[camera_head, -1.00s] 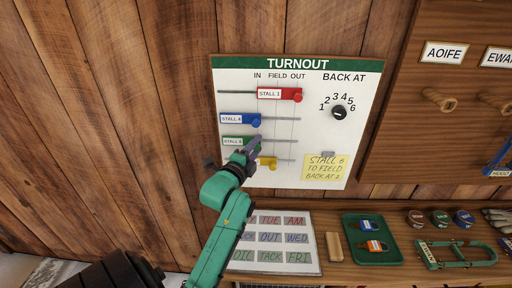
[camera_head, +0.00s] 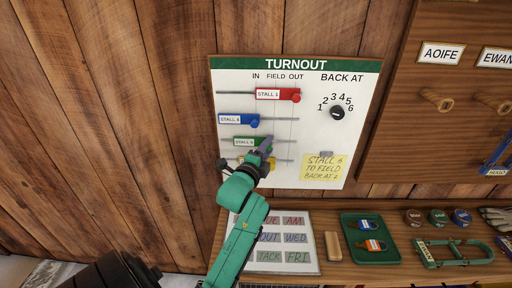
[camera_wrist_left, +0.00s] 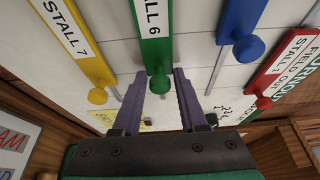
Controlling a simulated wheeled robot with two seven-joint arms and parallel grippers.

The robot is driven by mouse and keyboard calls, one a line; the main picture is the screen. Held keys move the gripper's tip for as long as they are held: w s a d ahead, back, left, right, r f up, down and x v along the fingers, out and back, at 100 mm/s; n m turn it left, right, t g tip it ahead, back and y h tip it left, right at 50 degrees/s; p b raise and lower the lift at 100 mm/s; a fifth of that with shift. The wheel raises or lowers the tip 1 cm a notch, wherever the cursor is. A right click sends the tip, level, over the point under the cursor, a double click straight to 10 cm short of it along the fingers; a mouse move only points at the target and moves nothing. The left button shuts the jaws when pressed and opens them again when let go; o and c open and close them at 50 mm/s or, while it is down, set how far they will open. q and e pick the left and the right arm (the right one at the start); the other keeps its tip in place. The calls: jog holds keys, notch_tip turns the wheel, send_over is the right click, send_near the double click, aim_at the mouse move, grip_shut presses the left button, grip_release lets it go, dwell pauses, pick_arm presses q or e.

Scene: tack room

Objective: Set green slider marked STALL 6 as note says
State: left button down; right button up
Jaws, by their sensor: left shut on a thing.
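The green slider marked STALL 6 (camera_head: 243,141) is on the white TURNOUT board (camera_head: 310,78), third row down. Its label and round green knob (camera_wrist_left: 159,84) show large in the left wrist view. My left gripper (camera_head: 266,145) is shut on this knob, one finger on each side. The knob is mostly hidden by the gripper in the head view and stands about between the IN and FIELD columns. A yellow note (camera_head: 325,167) at the board's lower right reads STALL 6 TO FIELD, BACK AT 2. The black BACK AT dial (camera_head: 337,113) is at right; its pointing is unclear.
The red slider (camera_head: 278,95) is at OUT and the blue slider (camera_head: 238,119) at IN. The yellow STALL 7 slider (camera_wrist_left: 75,45) is close beside my gripper. Below are a shelf with a label sheet (camera_head: 300,262), a green tray (camera_head: 349,257) and a green horseshoe-like piece (camera_head: 455,263).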

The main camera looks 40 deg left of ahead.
pick_arm(q)
jog(key=shift+w+d+f, duration=0.2)
jog(key=shift+w+d, duration=0.3)
jog(key=shift+d, duration=0.2)
jog(key=shift+a, duration=0.1)
jog(key=c, duration=0.8)
grip_release()
jog(key=shift+s, duration=0.1)
jog(key=shift+o, duration=0.6)
jog(key=shift+r, duration=0.15)
jog(key=v, duration=1.4)
jog(key=shift+s+b, duration=0.25)
jog(key=shift+b, duration=0.2)
